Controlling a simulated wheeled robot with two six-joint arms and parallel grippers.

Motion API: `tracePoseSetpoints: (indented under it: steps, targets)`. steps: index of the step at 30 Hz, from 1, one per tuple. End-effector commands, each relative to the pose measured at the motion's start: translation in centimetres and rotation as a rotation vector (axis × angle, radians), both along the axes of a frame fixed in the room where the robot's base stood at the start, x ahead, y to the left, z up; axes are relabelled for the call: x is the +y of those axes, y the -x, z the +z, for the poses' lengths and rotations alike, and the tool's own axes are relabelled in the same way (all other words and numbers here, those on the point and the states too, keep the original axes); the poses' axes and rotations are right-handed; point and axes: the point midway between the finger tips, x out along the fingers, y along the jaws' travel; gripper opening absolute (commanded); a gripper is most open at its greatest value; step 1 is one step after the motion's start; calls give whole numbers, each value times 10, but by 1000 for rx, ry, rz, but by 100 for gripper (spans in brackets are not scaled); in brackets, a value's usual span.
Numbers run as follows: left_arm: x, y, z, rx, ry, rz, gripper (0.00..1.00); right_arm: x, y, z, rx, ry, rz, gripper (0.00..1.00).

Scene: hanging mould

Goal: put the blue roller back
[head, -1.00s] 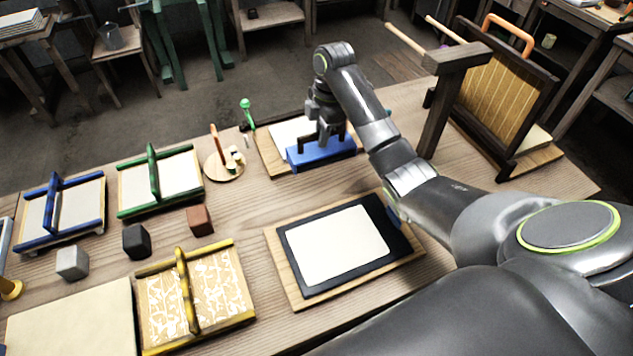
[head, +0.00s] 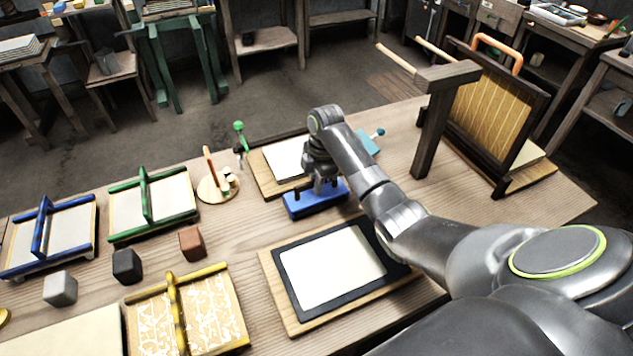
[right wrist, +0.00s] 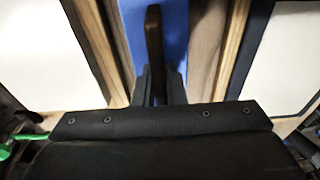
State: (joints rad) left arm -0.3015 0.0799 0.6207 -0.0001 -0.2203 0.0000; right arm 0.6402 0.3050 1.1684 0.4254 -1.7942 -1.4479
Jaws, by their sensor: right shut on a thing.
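The blue roller (head: 315,203) looks like a long blue block with dark posts and a dark bar handle. My right gripper (head: 322,186) is shut on that handle from above. In the right wrist view the brown handle bar stands between the fingers, over the blue top of the roller (right wrist: 174,30). The roller is over bare table between the back board (head: 268,184) and the front framed board (head: 300,312). I cannot tell whether it touches the table. My left gripper is not in view.
A dark stand (head: 430,130) holds an upright mould (head: 492,112) at the right. A teal tool (head: 368,144) lies behind my arm. A green-knobbed tool (head: 240,136) stands near a round wooden holder (head: 214,192). Blue, green and yellow (head: 236,310) frames and small blocks fill the left.

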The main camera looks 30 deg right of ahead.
Motion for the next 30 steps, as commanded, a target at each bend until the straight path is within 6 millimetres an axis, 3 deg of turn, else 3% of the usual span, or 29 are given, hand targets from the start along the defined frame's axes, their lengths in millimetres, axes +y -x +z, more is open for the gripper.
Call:
tracePoseSetpoints:
  steps: [17,18,22,30]
  targets:
    - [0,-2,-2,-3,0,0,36,0,2,-15,5,-1,0,0]
    - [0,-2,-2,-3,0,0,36,0,2,-16,8,-1,-1,14]
    - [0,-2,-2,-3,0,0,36,0,2,-16,7,-1,-1,32]
    - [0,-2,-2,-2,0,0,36,0,2,-14,6,-1,-1,33]
